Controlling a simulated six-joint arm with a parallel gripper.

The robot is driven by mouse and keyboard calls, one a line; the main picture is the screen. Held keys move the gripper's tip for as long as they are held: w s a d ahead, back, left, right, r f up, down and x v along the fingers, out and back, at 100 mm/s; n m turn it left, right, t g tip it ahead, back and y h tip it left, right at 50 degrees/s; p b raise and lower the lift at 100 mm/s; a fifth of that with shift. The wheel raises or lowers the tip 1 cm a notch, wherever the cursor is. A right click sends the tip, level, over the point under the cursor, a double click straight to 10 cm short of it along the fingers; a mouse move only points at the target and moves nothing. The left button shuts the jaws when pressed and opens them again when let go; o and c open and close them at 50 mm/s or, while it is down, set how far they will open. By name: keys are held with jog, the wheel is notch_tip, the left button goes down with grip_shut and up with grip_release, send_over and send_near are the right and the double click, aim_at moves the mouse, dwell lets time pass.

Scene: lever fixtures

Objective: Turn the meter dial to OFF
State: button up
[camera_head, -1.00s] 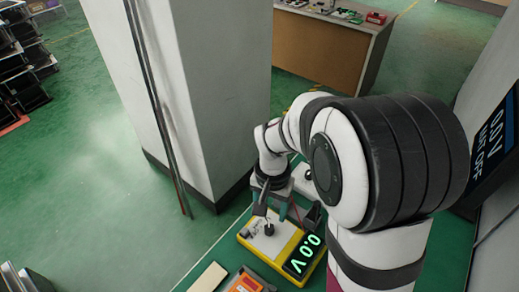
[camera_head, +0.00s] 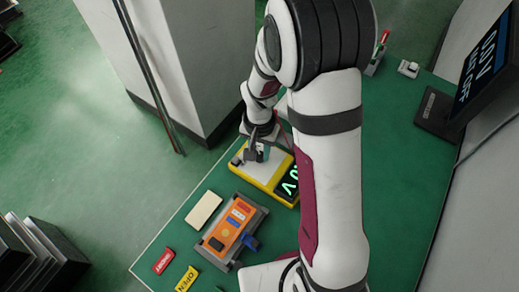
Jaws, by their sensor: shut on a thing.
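The meter (camera_head: 268,178) is a white-faced box with a yellow rim, lying on the green table. Its lit green display (camera_head: 288,183) shows digits and a V, partly cut off by my arm. My gripper (camera_head: 257,154) points down at the meter face, shut on the dial. The dial is mostly hidden by the fingers, so its pointer and marks cannot be read. A small dark part (camera_head: 237,161) shows at the meter's left corner.
An orange panel on a grey fixture with a blue lever (camera_head: 250,242) stands in front of the meter, with a beige block (camera_head: 204,209) beside it. Red (camera_head: 163,261) and yellow OPEN (camera_head: 186,280) tags lie at the left edge. A monitor (camera_head: 485,65) at right reads OFF. A pillar stands behind.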

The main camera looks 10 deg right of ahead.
grip_shut()
jog(key=n, duration=0.4)
jog(key=shift+n, duration=0.3)
jog(key=n, duration=0.4)
jog(key=shift+n, duration=0.3)
jog(key=n, duration=0.4)
jog(key=shift+n, duration=2.3)
jog(key=o, duration=0.9)
grip_release()
